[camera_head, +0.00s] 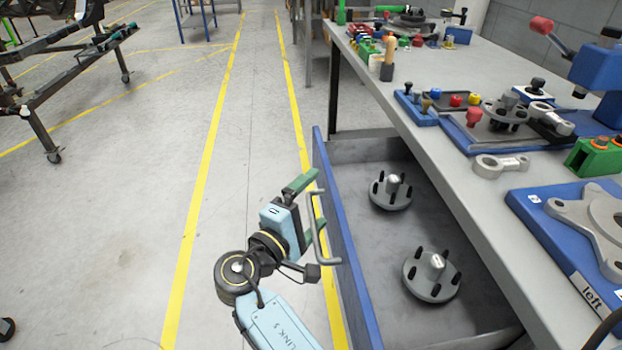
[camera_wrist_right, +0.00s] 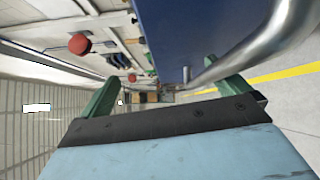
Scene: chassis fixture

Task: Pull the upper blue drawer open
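The upper blue drawer (camera_head: 345,240) is pulled far out from under the workbench, and its inside shows in the head view. Its grey handle (camera_head: 321,240) is on the outer face; drawer front (camera_wrist_right: 180,30) and handle (camera_wrist_right: 265,45) also show in the right wrist view. My right gripper (camera_head: 312,207) is beside the handle, its green fingers spread wide apart. It also shows in the right wrist view (camera_wrist_right: 160,90), with the handle near one finger and not clamped. Whether they touch is unclear. My left gripper is out of view.
Two grey flanged parts with black pegs (camera_head: 390,191) (camera_head: 431,275) lie in the drawer. The workbench top (camera_head: 440,150) carries blue fixtures, tools and small parts. The floor (camera_head: 130,210) left of the drawer is clear; a wheeled dark frame (camera_head: 50,75) stands at the far left.

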